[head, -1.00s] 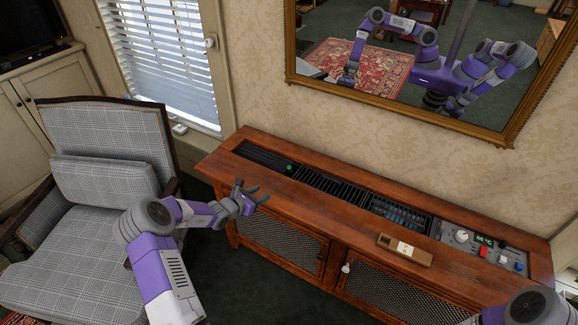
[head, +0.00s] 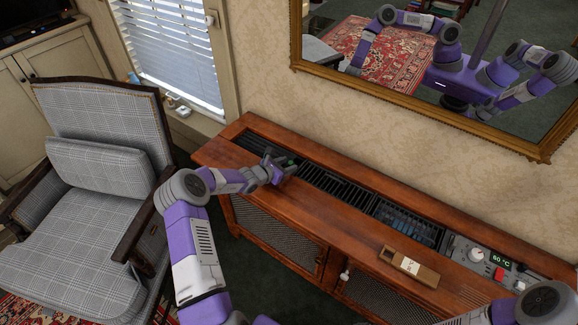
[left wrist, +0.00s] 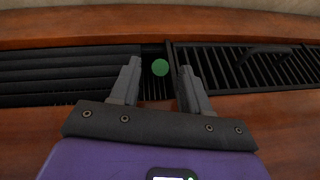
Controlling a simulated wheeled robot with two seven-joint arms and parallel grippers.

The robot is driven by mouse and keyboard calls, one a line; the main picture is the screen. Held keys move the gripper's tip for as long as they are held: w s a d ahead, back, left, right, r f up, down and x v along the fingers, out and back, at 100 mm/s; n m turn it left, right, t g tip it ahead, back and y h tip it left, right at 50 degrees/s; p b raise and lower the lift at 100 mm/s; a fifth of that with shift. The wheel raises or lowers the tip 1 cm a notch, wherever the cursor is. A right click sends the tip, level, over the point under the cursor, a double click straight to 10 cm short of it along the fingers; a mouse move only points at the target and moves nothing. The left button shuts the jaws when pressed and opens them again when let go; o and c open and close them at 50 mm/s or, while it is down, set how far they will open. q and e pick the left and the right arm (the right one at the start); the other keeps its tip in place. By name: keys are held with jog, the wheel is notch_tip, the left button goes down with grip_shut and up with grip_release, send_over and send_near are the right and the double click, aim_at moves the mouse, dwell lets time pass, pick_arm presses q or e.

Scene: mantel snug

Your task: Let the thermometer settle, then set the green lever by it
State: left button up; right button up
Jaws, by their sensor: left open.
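The green lever's round knob (left wrist: 160,67) shows in the left wrist view, in a dark slot of the cabinet top, between and just beyond my open fingertips. My left gripper (left wrist: 158,82) is open and empty. In the head view the left gripper (head: 281,162) is at the left end of the grille and partly hides the lever. The thermometer display (head: 500,261) on the grey panel at the cabinet's right end shows green digits that look like 60 °C. My right gripper is out of view; only part of its arm shows at lower right.
The wooden cabinet (head: 330,215) stands against the wall under a mirror (head: 430,50). A small wooden box (head: 409,265) lies near its front edge. The panel has a white dial (head: 477,254) and a red button (head: 499,274). A checked armchair (head: 95,170) stands at left.

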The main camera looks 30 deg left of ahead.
pick_arm(q)
jog(key=shift+w+d+f, duration=0.15)
jog(key=shift+w+f, duration=0.05)
jog(key=shift+w, duration=0.45)
grip_shut()
